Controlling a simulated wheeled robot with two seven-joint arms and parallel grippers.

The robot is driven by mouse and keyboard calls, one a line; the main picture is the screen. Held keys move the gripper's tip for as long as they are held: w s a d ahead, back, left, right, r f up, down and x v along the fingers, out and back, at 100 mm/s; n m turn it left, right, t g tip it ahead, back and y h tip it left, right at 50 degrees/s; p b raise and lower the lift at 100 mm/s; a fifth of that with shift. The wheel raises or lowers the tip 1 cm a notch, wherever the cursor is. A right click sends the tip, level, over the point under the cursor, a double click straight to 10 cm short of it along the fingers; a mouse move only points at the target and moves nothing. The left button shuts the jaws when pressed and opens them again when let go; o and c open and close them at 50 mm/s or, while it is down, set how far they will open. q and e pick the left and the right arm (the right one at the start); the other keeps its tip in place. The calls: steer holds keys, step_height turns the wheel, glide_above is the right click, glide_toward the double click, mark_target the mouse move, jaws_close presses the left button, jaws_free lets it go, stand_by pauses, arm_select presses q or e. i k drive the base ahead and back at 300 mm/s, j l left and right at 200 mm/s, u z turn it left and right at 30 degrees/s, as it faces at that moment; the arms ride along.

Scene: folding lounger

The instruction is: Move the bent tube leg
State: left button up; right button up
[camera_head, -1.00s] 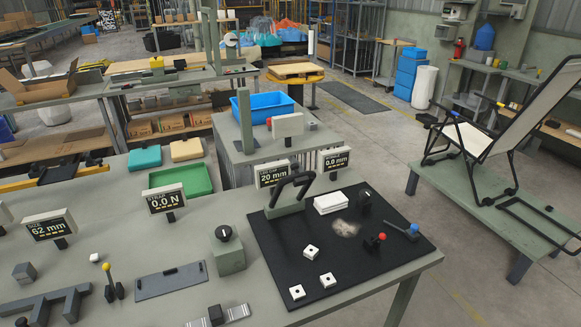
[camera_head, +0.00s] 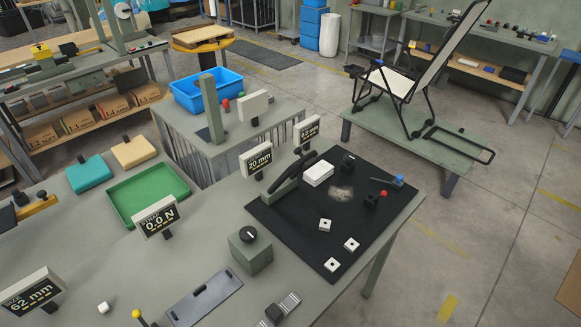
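A folding lounger (camera_head: 398,84) with a light panel and black tube frame stands on a low green platform at the right. A black bent tube leg (camera_head: 465,155) reaches out from its lower right side in a flat U shape, low over the platform. I cannot tell whether it touches the platform. A short dark bar (camera_head: 297,171) sits in a grey-green fixture on the black mat of the workbench. Neither of my grippers is in view.
The workbench (camera_head: 215,275) carries a black mat (camera_head: 290,235) with white blocks, a green tray (camera_head: 148,192) and small displays. The low platform (camera_head: 400,139) stands apart behind it. Bare floor (camera_head: 480,240) lies to the right, and a blue bin (camera_head: 207,92) stands at upper left.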

mark_target(306, 161)
steer(key=i+l+u, duration=0.2)
steer(key=l, duration=0.15)
steer(key=i+l+u, duration=0.2)
steer(key=l, duration=0.15)
steer(key=l+u, duration=0.2)
steer(key=l, duration=0.2)
